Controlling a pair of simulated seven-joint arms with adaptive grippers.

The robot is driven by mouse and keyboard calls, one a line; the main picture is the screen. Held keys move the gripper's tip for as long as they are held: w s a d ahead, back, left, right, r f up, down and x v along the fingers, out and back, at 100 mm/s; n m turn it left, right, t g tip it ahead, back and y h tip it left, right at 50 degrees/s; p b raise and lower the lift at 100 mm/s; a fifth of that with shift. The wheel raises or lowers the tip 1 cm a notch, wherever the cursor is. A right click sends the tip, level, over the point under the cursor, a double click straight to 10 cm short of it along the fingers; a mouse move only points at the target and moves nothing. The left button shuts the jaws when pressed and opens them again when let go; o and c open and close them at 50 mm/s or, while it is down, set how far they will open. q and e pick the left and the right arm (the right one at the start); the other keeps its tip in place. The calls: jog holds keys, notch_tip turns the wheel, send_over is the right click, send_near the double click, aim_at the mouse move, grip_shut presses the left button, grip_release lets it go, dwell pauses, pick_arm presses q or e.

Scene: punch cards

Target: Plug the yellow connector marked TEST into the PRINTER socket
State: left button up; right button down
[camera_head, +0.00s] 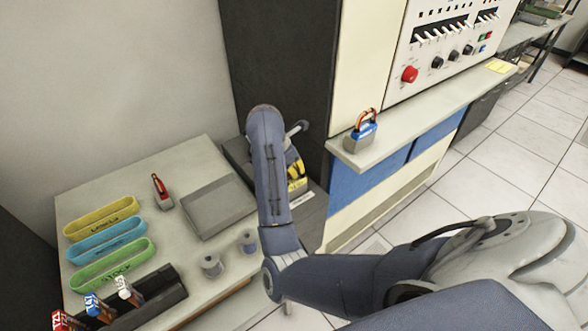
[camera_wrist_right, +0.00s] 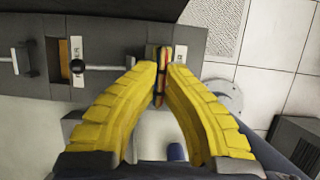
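In the right wrist view, my right gripper (camera_wrist_right: 162,72) has its yellow fingers closed around a narrow orange-yellow and dark piece, which looks like the yellow connector (camera_wrist_right: 158,97). It is at the grey socket panel (camera_wrist_right: 110,62), and how far it is in cannot be told. A white label beside it is partly hidden and ends in what looks like "ER"; TEST is not readable. In the head view, my right forearm hides most of the panel (camera_head: 236,152), and only a bit of the yellow fingers (camera_head: 297,172) shows. My left gripper is not in view.
On the table are labelled trays (camera_head: 104,226), a rack of plugs (camera_head: 150,305), a red piece (camera_head: 161,191), a grey slab (camera_head: 205,206) and two spools (camera_head: 211,265).

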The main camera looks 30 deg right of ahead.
aim_at(293, 181)
jog(key=shift+f, duration=1.3)
dwell(1.3)
jog(key=c, duration=1.5)
grip_release()
